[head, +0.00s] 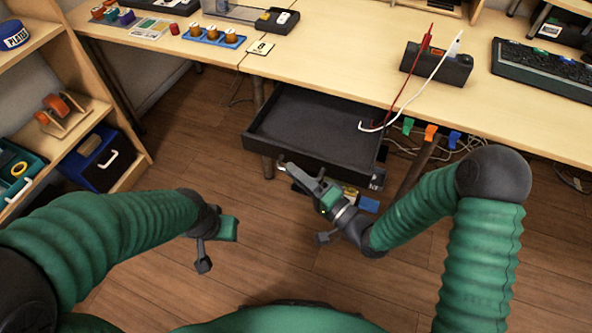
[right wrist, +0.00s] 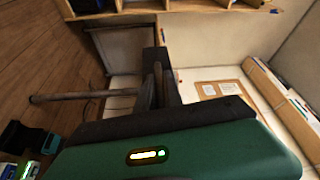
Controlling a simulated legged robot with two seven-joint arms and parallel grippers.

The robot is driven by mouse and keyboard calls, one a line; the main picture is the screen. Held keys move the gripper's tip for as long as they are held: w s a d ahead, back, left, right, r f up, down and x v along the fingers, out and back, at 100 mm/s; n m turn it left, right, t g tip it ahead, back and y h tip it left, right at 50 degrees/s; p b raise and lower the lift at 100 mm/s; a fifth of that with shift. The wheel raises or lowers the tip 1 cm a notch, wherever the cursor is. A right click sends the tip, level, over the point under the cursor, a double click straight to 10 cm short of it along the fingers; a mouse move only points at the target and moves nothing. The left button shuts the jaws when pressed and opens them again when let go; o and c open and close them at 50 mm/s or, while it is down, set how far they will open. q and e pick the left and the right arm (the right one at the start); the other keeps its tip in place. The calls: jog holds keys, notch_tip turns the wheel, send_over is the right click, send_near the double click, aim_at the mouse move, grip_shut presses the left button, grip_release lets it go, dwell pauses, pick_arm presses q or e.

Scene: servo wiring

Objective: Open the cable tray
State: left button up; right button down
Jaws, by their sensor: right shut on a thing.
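The cable tray (head: 300,122) is a black, shallow, open-topped tray that sticks out from under the desk's front edge in the head view. Its dark floor shows and looks bare. My right gripper (head: 287,166) is at the tray's front edge and is shut on it; the exact grip spot is small and partly hidden by the fingers. In the right wrist view the dark fingers (right wrist: 158,85) meet a dark part. My left gripper (head: 214,248) hangs over the floor, left of and nearer than the tray, touching nothing; its jaw gap is unclear.
A white cable (head: 440,68) and a red cable (head: 411,76) run from a black holder (head: 437,66) over the desk edge by the tray's right side. Coloured clips (head: 431,131) hang under the desk. A shelf (head: 75,120) stands left.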

jog(key=shift+f, duration=0.25)
jog(key=c, duration=1.5)
grip_release()
jog(key=shift+w, duration=0.1)
jog(key=shift+r, duration=0.1)
jog(key=shift+d, duration=0.1)
jog(key=p+v, duration=0.3)
jog(key=v, duration=1.4)
